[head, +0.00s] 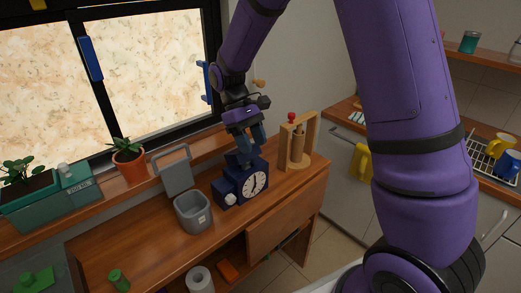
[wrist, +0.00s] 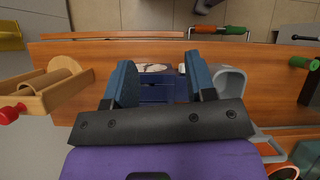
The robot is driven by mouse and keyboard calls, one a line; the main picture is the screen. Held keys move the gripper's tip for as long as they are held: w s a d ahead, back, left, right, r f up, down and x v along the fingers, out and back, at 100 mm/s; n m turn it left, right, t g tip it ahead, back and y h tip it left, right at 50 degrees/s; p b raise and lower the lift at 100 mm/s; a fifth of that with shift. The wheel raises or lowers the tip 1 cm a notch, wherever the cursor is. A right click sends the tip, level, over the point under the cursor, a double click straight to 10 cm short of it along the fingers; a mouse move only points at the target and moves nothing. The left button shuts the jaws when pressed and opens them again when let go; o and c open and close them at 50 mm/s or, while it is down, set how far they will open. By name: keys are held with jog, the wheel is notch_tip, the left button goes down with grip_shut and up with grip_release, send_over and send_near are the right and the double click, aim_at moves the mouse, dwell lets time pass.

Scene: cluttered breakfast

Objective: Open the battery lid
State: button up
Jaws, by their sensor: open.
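A dark blue clock (head: 243,184) with a white round face stands on the wooden desk, its face toward the front of the desk. In the wrist view the blue clock (wrist: 158,92) shows between my fingers, with lines across its blue surface. I cannot clearly make out a battery lid; the clock's rear is hidden in the head view. My gripper (head: 246,150) points down just above and behind the clock's top. In the wrist view my gripper (wrist: 160,80) is open, with a blue finger on each side of the clock. I cannot tell whether either finger touches it.
A grey bin (head: 193,213) with a raised lid stands close left of the clock. A wooden frame with a red knob (head: 291,117) stands to its right. A potted plant (head: 130,167) is on the window sill. A green cylinder (head: 118,280) stands at the desk's left front.

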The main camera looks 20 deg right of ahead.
jog(key=s, duration=0.5)
jog(key=shift+s+r, duration=0.15)
jog(key=shift+r, duration=0.1)
jog(key=c, duration=0.6)
jog(key=shift+d+r+m, duration=0.1)
jog(key=shift+m, duration=0.2)
jog(key=c, duration=0.3)
jog(key=m+t, duration=0.1)
jog(key=w+r+m+t+h, duration=0.1)
jog(key=m, duration=0.1)
jog(key=shift+d+r+t, duration=0.3)
jog(key=shift+d, duration=0.05)
grip_shut()
jog(key=w+r+m+t+y, duration=0.1)
jog(key=w+r+m+t, duration=0.1)
jog(key=m+t, duration=0.2)
jog(key=w+r+m+t, duration=0.2)
jog(key=r+m+t, duration=0.1)
jog(key=m, duration=0.7)
jog(key=shift+w+d+r+t+y, duration=0.25)
jog(key=shift+d+t+y, duration=0.15)
jog(key=shift+t, duration=0.2)
